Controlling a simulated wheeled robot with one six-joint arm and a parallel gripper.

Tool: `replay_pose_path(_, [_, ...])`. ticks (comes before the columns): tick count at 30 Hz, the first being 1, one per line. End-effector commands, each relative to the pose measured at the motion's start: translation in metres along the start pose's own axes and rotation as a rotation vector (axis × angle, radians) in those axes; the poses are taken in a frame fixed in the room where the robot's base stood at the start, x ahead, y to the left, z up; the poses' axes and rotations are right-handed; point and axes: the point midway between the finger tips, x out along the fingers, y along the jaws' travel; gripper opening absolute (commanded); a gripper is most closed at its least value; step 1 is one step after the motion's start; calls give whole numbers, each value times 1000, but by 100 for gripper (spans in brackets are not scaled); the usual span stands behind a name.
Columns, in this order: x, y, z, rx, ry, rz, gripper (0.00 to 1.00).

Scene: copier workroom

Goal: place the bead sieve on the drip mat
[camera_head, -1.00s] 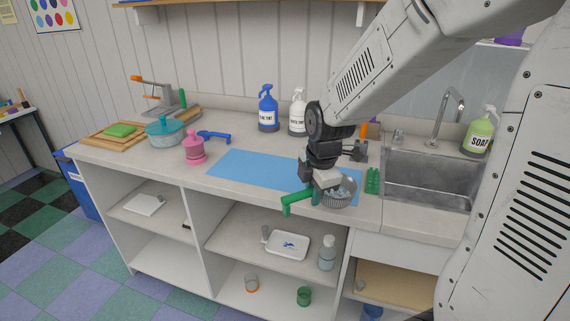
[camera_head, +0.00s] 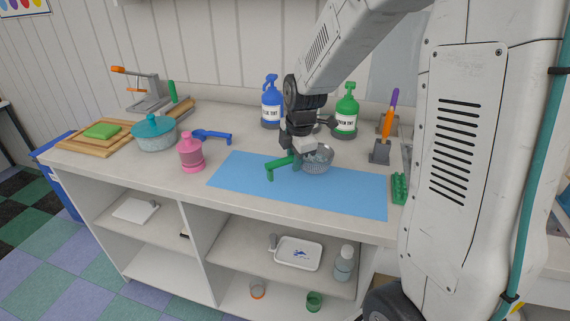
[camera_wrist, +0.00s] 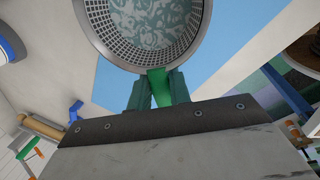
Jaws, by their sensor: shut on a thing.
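The bead sieve (camera_head: 318,160) is a grey mesh bowl with a green handle (camera_head: 270,169). My gripper (camera_head: 297,160) is shut on the green handle, close to the bowl. In the wrist view the sieve's perforated rim (camera_wrist: 108,52) and the pale, swirled contents of the bowl show beyond the fingers (camera_wrist: 158,92). The drip mat (camera_head: 245,172) is a flat blue rectangle on the counter, and the sieve is over its middle part. I cannot tell whether the sieve touches the mat.
A pink bottle (camera_head: 191,155), a blue scoop (camera_head: 212,136) and a teal pot (camera_head: 154,134) stand left of the mat. Blue (camera_head: 271,105) and green (camera_head: 346,112) pump bottles stand behind. A green block (camera_head: 398,188) is at the mat's right end.

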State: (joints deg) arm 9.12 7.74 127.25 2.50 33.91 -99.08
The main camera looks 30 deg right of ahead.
Motion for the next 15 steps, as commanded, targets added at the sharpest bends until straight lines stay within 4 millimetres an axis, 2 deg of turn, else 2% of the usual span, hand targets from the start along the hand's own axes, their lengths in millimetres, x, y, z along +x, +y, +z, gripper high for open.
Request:
replay_pose_path(4, [7, 0, 2, 3, 0, -2, 0])
replay_pose_path(10, [33, -7, 10, 13, -2, -3, 0])
replay_pose_path(15, [34, -7, 10, 13, -3, 1, 0])
